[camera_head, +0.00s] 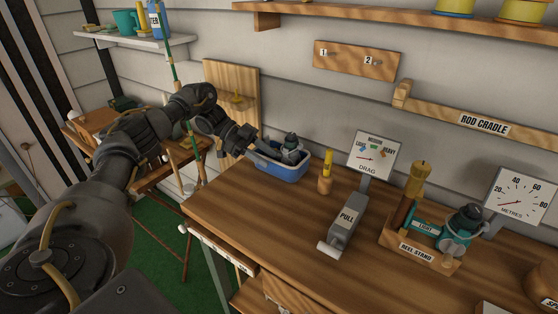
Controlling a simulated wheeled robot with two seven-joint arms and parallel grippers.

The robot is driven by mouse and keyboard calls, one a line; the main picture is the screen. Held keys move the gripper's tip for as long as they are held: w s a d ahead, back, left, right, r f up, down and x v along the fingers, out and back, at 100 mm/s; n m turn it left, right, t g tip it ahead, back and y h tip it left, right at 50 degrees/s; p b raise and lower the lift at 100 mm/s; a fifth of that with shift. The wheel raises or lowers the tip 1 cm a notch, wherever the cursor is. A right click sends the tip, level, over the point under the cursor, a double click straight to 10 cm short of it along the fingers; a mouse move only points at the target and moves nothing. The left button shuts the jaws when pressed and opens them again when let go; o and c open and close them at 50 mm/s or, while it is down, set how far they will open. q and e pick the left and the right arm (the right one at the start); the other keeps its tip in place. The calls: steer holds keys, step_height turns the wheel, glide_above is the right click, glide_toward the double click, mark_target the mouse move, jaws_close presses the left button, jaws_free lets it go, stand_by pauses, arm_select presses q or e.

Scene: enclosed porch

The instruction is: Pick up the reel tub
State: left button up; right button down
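The reel tub (282,172) is a small blue tub with a pale rim at the far left end of the wooden workbench. A dark reel (291,147) stands in it. My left arm reaches in from the left, and my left gripper (253,152) is at the tub's left rim. Its fingers are small and dark here, so I cannot tell whether they are open or closed on the rim. The tub looks upright on the bench top. My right gripper is not in view.
On the workbench (241,207) stand a wooden holder (325,184) with a yellow item, a grey PULL block (344,225), a DRAG gauge (374,157) and a reel stand (420,252) with a reel. A green rod (172,62) stands behind my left arm. The bench front is clear.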

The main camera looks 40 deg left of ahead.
arm_select(q)
steer(key=shift+x, duration=1.15)
jaws_close()
